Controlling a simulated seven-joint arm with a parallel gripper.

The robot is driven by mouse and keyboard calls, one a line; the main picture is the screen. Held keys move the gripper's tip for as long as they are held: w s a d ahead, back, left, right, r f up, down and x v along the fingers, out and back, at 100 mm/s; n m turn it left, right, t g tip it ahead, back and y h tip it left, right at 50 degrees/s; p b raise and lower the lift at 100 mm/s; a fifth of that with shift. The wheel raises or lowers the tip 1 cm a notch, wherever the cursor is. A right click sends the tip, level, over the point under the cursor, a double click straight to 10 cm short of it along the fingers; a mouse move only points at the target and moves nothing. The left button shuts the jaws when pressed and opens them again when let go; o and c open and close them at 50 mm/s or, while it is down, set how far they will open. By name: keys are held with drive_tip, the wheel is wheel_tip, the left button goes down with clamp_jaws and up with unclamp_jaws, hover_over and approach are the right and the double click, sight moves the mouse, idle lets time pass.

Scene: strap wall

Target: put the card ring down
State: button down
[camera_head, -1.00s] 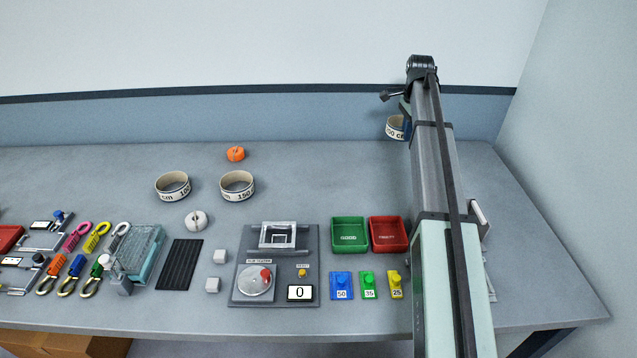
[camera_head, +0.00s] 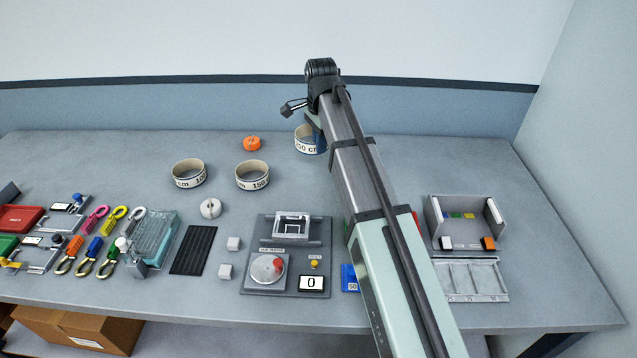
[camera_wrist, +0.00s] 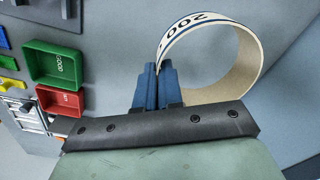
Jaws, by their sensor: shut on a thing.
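The card ring (camera_head: 304,142) is a cream band with dark edge lines and printed "200 cm". My gripper (camera_wrist: 157,72) is shut on the ring's wall, with its blue fingers close together at one side of the band. The ring shows large in the wrist view (camera_wrist: 245,48). In the head view my arm hides its right part. I cannot tell whether its lower edge touches the table (camera_head: 375,165). Two similar rings, the left one (camera_head: 188,176) and the "150" one (camera_head: 252,178), stand apart on the table to its left.
An orange roll (camera_head: 252,143) lies just left of the held ring. A white roll (camera_head: 210,208) and a tester with a display (camera_head: 311,284) are nearer the front. A grey box (camera_head: 466,238) stands at the right. The back right of the table is clear.

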drive_tip(key=m, duration=0.1)
hover_over(322, 193)
drive_tip(key=shift+f+m, duration=0.5)
drive_tip(key=shift+f, duration=2.2)
drive_tip(key=shift+f+m, duration=0.5)
drive_tip(key=shift+f, duration=2.15)
drive_tip(key=shift+f, duration=0.15)
drive_tip(key=c, duration=1.3)
unclamp_jaws()
wheel_tip(322, 193, up, 12)
drive_tip(key=shift+r, duration=0.15)
